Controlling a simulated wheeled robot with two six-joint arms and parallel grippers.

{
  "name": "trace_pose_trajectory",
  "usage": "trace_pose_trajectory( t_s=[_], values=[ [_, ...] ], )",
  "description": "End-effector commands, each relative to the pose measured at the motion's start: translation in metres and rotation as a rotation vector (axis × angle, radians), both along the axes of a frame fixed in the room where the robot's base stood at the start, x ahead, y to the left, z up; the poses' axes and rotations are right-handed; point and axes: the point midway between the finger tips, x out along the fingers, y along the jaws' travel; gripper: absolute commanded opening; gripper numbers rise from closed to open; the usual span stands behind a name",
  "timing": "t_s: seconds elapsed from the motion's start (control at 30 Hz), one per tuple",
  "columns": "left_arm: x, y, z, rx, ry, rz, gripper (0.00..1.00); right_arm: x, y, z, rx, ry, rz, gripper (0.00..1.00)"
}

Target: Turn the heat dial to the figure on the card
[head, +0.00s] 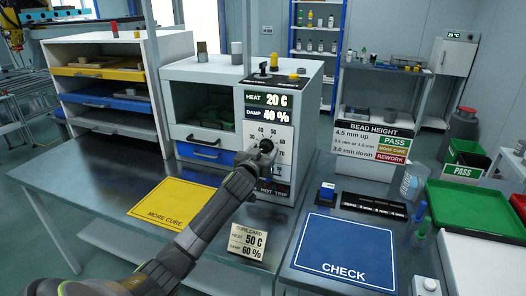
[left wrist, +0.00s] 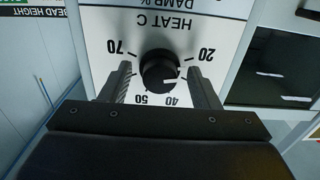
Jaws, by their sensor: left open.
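The black round heat dial (left wrist: 158,70) sits on a white panel marked HEAT C, upside down in the left wrist view. A pale mark shows at its lower right, on the side of the 40. My left gripper (head: 263,154) is open, with one finger on each side of the dial; I cannot tell whether they touch it. In the head view the gripper mostly covers the dial. The display (head: 268,99) above reads HEAT 20 C, and the one below it DAMP 40 %. The card (head: 248,243) on the bench reads HEAT 50 C, DAMP 60 %. My right gripper is not in view.
A yellow MORE CURE mat (head: 172,202) lies left of my arm, and a blue CHECK mat (head: 343,251) lies to the right. A BEAD HEIGHT sign (head: 374,137) stands behind the blue mat. Knobs (head: 273,61) stand on top of the panel box. A green tray (head: 468,210) is at the far right.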

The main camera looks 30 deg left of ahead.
Motion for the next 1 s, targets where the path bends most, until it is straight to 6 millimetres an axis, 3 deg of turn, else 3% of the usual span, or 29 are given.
trace_pose_trajectory(
  t_s=[0.27, 0.6, 1.0],
  values=[
    [0.0006, -0.0001, 0.0002, 0.0, -0.001, 0.0, 0.54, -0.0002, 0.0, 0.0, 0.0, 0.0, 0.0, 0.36],
    [0.0005, 0.0001, 0.0003, 0.0, -0.001, 0.0, 0.11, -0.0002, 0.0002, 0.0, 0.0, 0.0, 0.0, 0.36],
    [0.0004, 0.0003, 0.0016, 0.082, 0.02, 0.0, 0.11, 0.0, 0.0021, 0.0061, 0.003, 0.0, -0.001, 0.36]
  ],
)
